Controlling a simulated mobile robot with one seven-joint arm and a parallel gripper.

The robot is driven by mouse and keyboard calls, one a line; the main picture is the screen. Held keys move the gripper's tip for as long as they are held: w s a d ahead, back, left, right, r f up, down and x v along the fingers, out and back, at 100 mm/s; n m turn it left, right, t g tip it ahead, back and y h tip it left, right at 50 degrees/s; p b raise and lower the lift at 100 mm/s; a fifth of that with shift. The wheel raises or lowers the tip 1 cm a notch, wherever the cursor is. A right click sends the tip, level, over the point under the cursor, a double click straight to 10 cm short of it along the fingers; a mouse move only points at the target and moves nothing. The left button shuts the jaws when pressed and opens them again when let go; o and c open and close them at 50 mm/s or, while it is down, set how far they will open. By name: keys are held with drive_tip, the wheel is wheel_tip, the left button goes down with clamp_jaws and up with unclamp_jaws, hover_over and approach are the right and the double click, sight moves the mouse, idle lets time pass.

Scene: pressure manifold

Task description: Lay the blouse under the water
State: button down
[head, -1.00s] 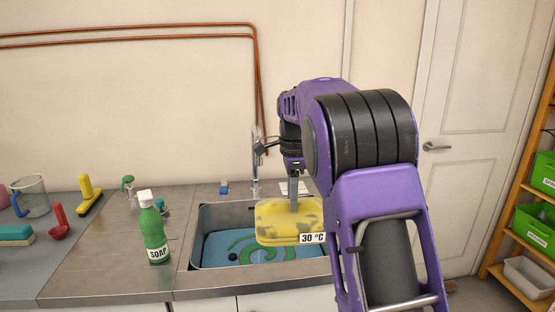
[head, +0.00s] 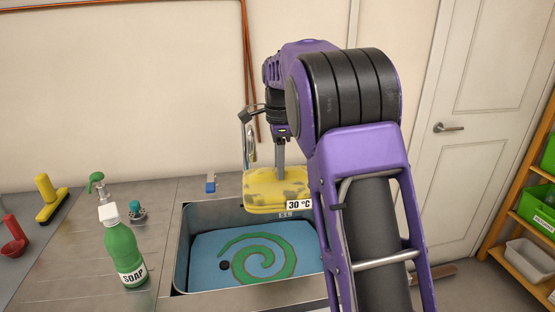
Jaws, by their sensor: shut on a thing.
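The blouse (head: 268,191) is a folded yellow piece with grey-brown patches and a white "30 °C" tag at its lower right corner. My gripper (head: 281,163) is shut on it from above and holds it roughly level over the back part of the sink (head: 181,250). The bottom of the sink shows a blue surface, which looks like water (head: 210,248), with a green and red spiral and a dark round spot. The blouse is apart from the blue surface and hides part of the sink's back rim. The fingertips are partly hidden.
A green soap bottle (head: 124,252) stands left of the sink, near a small teal-topped item (head: 137,209) and a green spray bottle (head: 98,184). A tap (head: 248,140) rises behind the sink, partly hidden. A blue item (head: 210,183) lies at the back.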

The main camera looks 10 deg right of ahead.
wheel_tip(320, 180, down, 8)
drive_tip(key=shift+s+f+b, duration=0.1)
drive_tip(key=shift+f+b, duration=0.1)
drive_tip(key=shift+b, duration=0.35)
drive_tip(key=shift+f+b, duration=0.4)
drive_tip(key=shift+f, duration=0.2)
wheel_tip(320, 180, down, 16)
drive_tip(key=b, duration=0.8)
idle(1.9)
drive_tip(key=shift+f+b, duration=0.7)
drive_tip(key=shift+f, duration=1.3)
idle(1.1)
